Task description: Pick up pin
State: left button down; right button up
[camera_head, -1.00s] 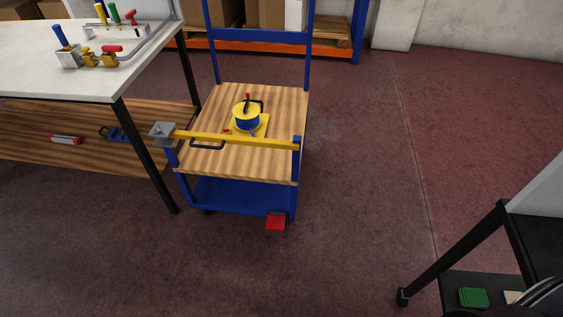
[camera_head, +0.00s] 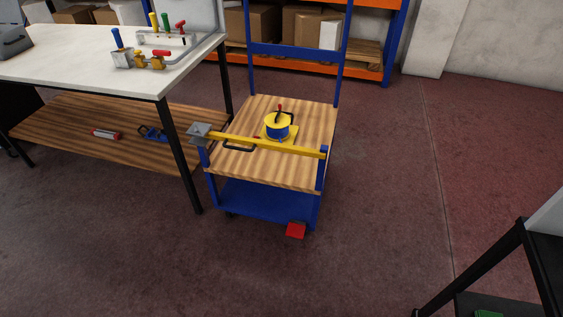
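Several small coloured pieces stand on the white-topped table at the upper left. A blue-handled piece (camera_head: 117,38) stands upright in a grey metal block (camera_head: 122,60). Behind it stand a yellow handle (camera_head: 153,20), a green handle (camera_head: 165,21) and a red handle (camera_head: 181,27). A red piece (camera_head: 161,53) lies over small yellow parts beside the grey block. I cannot tell which of these is the pin. Neither of my grippers is in view.
The white table (camera_head: 60,65) has a wooden lower shelf (camera_head: 70,120). A blue cart (camera_head: 265,200) with a wooden top, yellow bar and cable reel (camera_head: 277,126) stands right of it. A black-legged stand (camera_head: 480,265) is at lower right. The floor between is clear.

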aim_at(181, 23)
jog(key=z, duration=0.4)
jog(key=j+z, duration=0.5)
jog(key=j, duration=0.2)
jog(key=k+j+z, duration=0.15)
jog(key=j+z, duration=0.35)
jog(key=j, duration=0.2)
